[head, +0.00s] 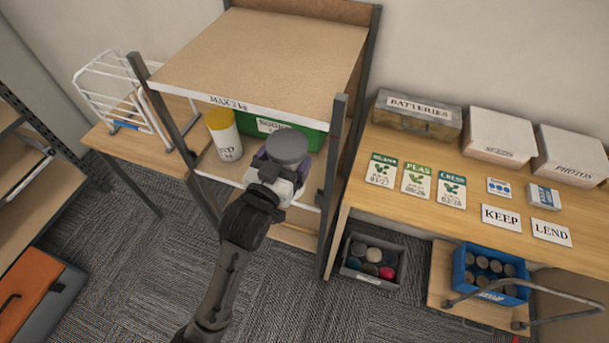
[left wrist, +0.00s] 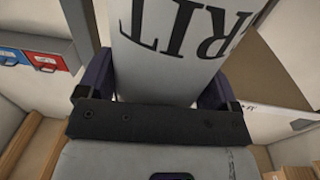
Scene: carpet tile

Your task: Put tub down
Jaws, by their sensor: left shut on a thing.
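My left gripper (head: 279,163) is shut on a white tub with a grey lid (head: 288,146). In the left wrist view the held tub (left wrist: 178,65) fills the upper middle between the two dark blue fingers, with large black letters ending in "RIT" upside down. The head view shows the tub in front of the shelf unit's middle shelf (head: 233,169), under the top board's level. Whether its base touches anything is hidden by my gripper and arm. My right gripper is not in view.
A white tub with a yellow lid (head: 227,146) stands on the middle shelf at left. A green labelled box (head: 312,137) sits behind. The top board (head: 265,55), marked "MAX 7 kg", is bare. Dark posts (head: 333,150) flank the opening. A table (head: 400,222) with boxes and cards stands right.

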